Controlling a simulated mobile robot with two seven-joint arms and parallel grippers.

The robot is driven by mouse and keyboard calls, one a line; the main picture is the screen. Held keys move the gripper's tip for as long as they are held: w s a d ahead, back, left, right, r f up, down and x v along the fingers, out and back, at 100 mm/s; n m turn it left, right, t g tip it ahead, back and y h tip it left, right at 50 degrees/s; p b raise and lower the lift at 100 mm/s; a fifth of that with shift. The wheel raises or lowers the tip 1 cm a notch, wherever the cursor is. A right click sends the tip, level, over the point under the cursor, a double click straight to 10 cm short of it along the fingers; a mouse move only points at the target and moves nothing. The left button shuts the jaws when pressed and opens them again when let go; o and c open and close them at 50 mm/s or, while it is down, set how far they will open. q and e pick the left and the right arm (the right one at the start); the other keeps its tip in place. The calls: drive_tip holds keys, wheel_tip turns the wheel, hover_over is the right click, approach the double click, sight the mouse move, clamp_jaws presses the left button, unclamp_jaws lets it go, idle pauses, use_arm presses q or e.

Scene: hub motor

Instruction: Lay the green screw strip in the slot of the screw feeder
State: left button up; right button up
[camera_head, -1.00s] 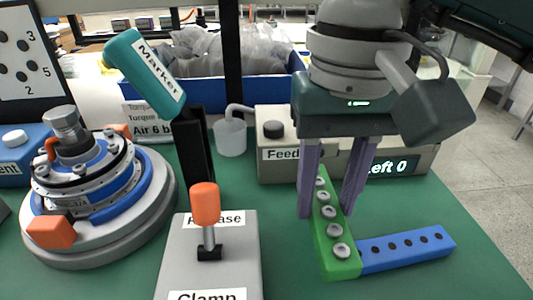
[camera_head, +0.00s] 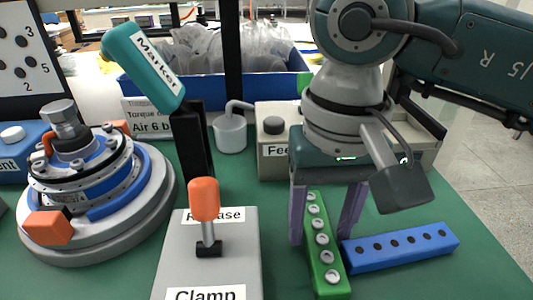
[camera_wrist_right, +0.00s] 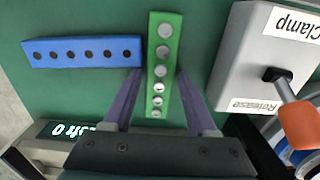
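The green screw strip (camera_head: 323,262), with several silver screws in a row, lies on the green table at front right. It also shows in the right wrist view (camera_wrist_right: 158,100). My right gripper (camera_head: 325,240) points down over it, with one purple finger on each side. The fingers (camera_wrist_right: 160,72) are open, with gaps to the strip visible in the head view. The grey screw feeder (camera_head: 271,165) stands behind, partly covered by my right gripper; its slot cannot be made out. My left gripper is not in view.
A blue strip with dark holes (camera_head: 402,249) lies right of the green strip. The grey Clamp/Release box (camera_head: 180,262) with an orange lever (camera_head: 204,200) stands to the left. The hub motor on its round fixture (camera_head: 90,190) is farther left, with a teal marker (camera_head: 143,66) between.

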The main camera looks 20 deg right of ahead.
drive_tip(key=shift+o, duration=0.9)
